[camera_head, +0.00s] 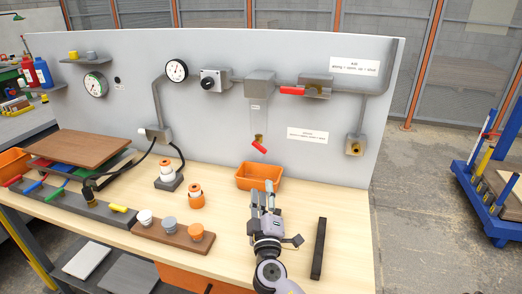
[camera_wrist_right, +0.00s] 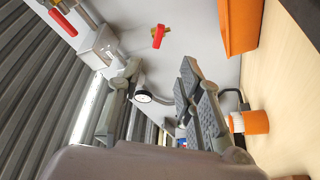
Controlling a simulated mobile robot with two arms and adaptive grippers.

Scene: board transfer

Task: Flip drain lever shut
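The drain lever (camera_head: 259,148) is a short red handle on a brass valve under the clear vessel (camera_head: 258,117) on the grey panel. It slants down to the right in the head view. In the right wrist view the red drain lever (camera_wrist_right: 158,37) shows beyond the fingertips. My right gripper (camera_head: 262,190) is over the bench, in front of the orange bin and lower than the lever, apart from both. Its fingers (camera_wrist_right: 158,72) are spread with nothing between them. My left gripper is not in view.
An orange bin (camera_head: 259,184) stands below the drain lever. Another red lever (camera_head: 291,90) is on the pipe above right. A dark bar (camera_head: 319,248) lies right of my arm. Stacked orange and white pieces (camera_head: 196,200) and a brown peg board (camera_head: 172,234) are to the left.

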